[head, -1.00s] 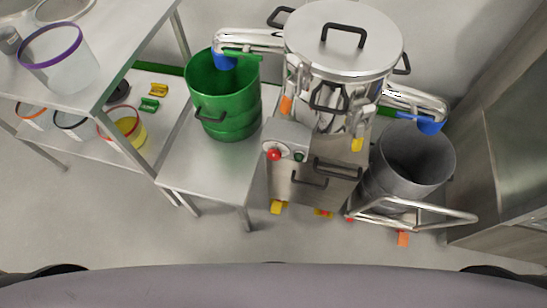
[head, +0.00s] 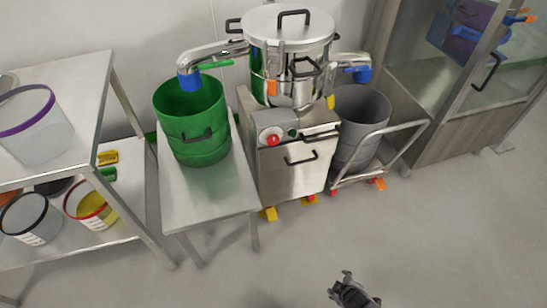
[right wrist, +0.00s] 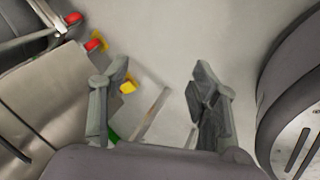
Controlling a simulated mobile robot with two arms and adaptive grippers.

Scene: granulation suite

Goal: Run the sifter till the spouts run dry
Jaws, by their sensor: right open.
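The steel sifter (head: 290,60) stands against the wall with its lid on. Its control box (head: 277,137) carries a red button (head: 273,140) and a small green button (head: 293,133). The left spout (head: 208,57) ends in a blue sleeve (head: 189,82) over a green drum (head: 203,143). The right spout's blue sleeve (head: 363,75) is over a grey bin (head: 358,115). I cannot see any flow from either spout. My right gripper (head: 355,288) is at the bottom of the head view, apart from the sifter; in the wrist view (right wrist: 160,85) it is open and empty. My left gripper is out of view.
The green drum stands on a low steel table (head: 225,195). The grey bin sits on a trolley with a tubular handle (head: 385,135). A shelf (head: 75,85) with tubs is at left, a glazed cabinet (head: 430,110) at right. The floor (head: 420,230) in front is clear.

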